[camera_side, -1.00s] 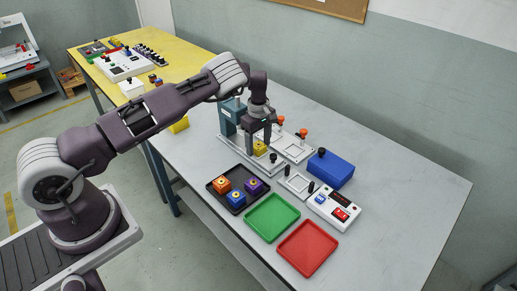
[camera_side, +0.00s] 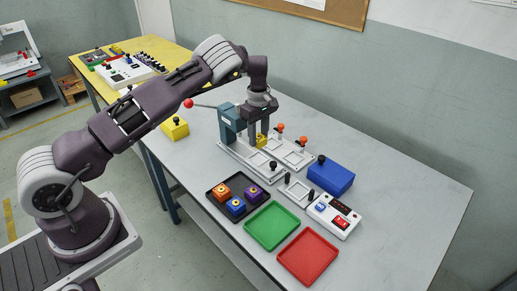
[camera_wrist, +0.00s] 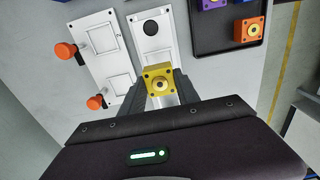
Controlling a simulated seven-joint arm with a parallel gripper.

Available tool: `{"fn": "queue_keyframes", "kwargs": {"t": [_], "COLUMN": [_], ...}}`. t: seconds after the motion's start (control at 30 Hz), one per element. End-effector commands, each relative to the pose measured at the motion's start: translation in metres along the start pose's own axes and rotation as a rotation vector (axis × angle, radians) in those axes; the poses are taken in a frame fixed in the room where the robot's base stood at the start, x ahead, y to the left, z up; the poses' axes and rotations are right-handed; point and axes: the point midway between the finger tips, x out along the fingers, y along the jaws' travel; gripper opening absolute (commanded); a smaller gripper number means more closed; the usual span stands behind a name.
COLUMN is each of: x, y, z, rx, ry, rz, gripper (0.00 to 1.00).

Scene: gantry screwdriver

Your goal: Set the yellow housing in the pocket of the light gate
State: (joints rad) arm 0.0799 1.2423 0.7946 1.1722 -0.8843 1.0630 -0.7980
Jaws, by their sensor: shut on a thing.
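The yellow housing (camera_side: 262,141), a square block with a round centre and corner holes, is held between the fingers of my gripper (camera_side: 258,139). In the wrist view, the housing (camera_wrist: 159,84) sits between both fingertips. It is beside the teal screwdriver column, above the pale base; the gap beneath it cannot be told. The light gate (camera_side: 296,189) looks to be the small pale plate with two dark posts, nearer the camera and right of my gripper. Its pocket appears empty.
The teal column (camera_side: 229,126) has a red-tipped lever. Orange-knobbed clamp plates (camera_side: 292,157) and a blue box (camera_side: 331,177) stand at right. A dark tray (camera_side: 215,204) holds orange, blue and purple housings. Green (camera_side: 272,226) and red (camera_side: 307,255) trays are empty.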

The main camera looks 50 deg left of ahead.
Motion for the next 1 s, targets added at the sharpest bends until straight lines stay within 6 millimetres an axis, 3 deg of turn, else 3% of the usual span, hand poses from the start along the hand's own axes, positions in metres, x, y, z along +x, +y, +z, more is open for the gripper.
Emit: {"fn": "queue_keyframes", "kwargs": {"t": [0.1,0.23,0.5,0.63,0.77,1.0], "x": [-0.022,-0.027,-0.004,0.004,0.010,0.036], "y": [0.001,0.003,0.006,0.002,-0.001,-0.001], "z": [0.001,0.024,0.133,0.171,0.184,0.184], "rx": [0.001,0.005,0.007,0.003,-0.001,-0.002], "ry": [-0.001,0.000,0.001,0.001,0.001,0.002], "rz": [0.003,-0.001,-0.002,0.000,0.000,-0.001], "gripper": [0.00,0.00,0.00,0.00,0.00,0.00]}}
